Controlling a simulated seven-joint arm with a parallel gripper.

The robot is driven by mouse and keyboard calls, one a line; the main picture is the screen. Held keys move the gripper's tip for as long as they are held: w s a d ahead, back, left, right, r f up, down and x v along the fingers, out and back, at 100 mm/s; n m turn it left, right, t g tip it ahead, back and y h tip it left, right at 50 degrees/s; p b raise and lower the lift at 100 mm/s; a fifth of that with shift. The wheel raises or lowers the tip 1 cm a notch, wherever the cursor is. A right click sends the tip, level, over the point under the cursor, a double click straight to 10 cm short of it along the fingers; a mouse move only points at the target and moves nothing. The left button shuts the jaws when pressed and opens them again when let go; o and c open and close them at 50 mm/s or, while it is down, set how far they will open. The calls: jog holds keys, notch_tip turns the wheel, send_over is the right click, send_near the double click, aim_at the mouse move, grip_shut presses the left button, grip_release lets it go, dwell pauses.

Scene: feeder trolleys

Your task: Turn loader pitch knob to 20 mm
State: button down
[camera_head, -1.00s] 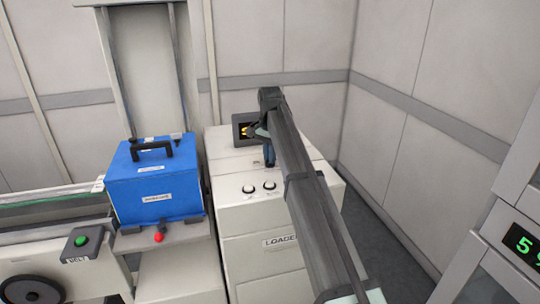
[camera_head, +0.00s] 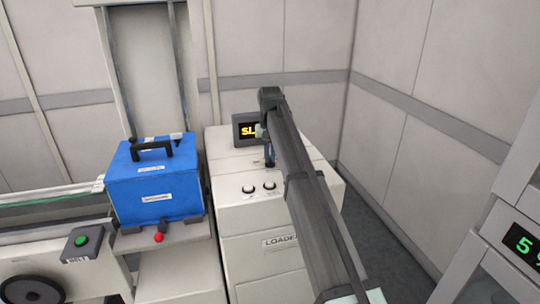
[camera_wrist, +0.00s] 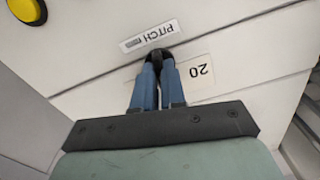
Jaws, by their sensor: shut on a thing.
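The dark pitch knob (camera_wrist: 156,54) shows in the wrist view between my fingertips, mostly covered by them. My gripper (camera_wrist: 157,67) has its two blue fingers closed on it. A white PITCH label (camera_wrist: 150,36), upside down in this view, lies just beyond the knob. A plate marked 20 (camera_wrist: 199,73) lies to the right of the fingers. The knob's pointer cannot be made out. In the head view my gripper (camera_head: 270,160) is low over the top of the cream loader cabinet (camera_head: 240,218), and the knob cannot be made out there.
A small display (camera_head: 247,130) with orange letters, partly covered by my arm, stands at the cabinet's back. A blue box (camera_head: 155,183) stands to the left. A yellow button (camera_wrist: 27,10) shows in the wrist view.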

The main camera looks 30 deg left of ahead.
aim_at(270, 158)
jog(key=n, duration=1.2)
jog(key=shift+n, duration=0.3)
dwell(0.3)
jog(key=c, duration=1.2)
grip_release()
jog(key=shift+r, duration=0.1)
notch_tip(270, 158, up, 14)
